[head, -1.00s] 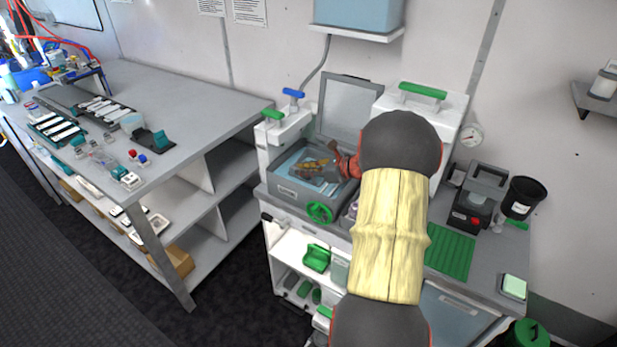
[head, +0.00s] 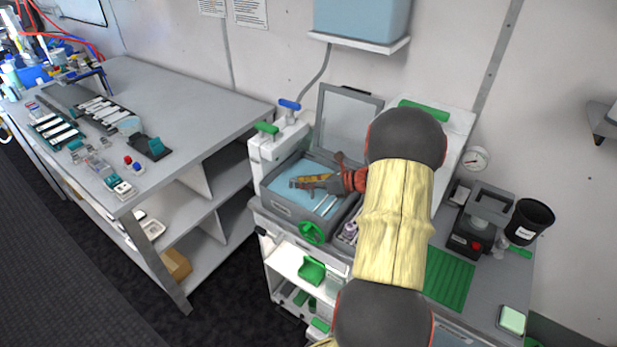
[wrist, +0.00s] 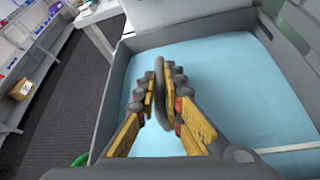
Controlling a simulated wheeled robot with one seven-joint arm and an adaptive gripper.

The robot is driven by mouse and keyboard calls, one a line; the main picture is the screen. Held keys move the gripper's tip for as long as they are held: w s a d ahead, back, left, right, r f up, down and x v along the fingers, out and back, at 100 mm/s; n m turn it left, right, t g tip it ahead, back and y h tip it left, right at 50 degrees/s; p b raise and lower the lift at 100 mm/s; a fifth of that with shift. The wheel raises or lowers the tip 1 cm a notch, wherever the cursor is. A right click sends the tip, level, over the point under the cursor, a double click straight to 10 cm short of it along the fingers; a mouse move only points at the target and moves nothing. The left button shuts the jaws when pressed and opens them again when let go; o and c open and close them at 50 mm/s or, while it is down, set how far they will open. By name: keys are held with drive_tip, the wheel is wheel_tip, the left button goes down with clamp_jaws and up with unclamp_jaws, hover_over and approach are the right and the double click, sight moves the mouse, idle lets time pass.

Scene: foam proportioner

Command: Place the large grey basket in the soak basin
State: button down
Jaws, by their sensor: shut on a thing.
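The soak basin (head: 283,205) is a grey tub with light blue liquid, at the middle of the bench in the head view. In the wrist view its grey wall (wrist: 112,105) surrounds the blue surface. My gripper (head: 305,182) is over the basin; in the wrist view my gripper (wrist: 160,95) has its yellow fingers shut on a thin grey rounded piece, seen nearly edge-on. I take this to be the large grey basket (wrist: 159,72); most of it is hidden by the fingers. I cannot tell whether it touches the liquid.
A raised grey lid (head: 350,118) stands behind the basin. A green wheel (head: 312,232) is on its front. A white unit with a green handle (head: 424,108) stands to the right, partly behind my arm. A black cup (head: 527,220) and green mat (head: 450,277) are farther right.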

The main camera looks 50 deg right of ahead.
drive_tip(key=shift+d+f+b, duration=0.3)
drive_tip(key=shift+f+b, duration=0.3)
drive_tip(key=shift+a+f+b, duration=0.2)
drive_tip(key=shift+a+b, duration=0.15)
drive_tip(key=shift+a, duration=0.05)
drive_tip(key=shift+d, duration=0.15)
drive_tip(key=c, duration=2)
unclamp_jaws()
drive_tip(key=shift+f, duration=0.1)
drive_tip(key=shift+o, duration=0.5)
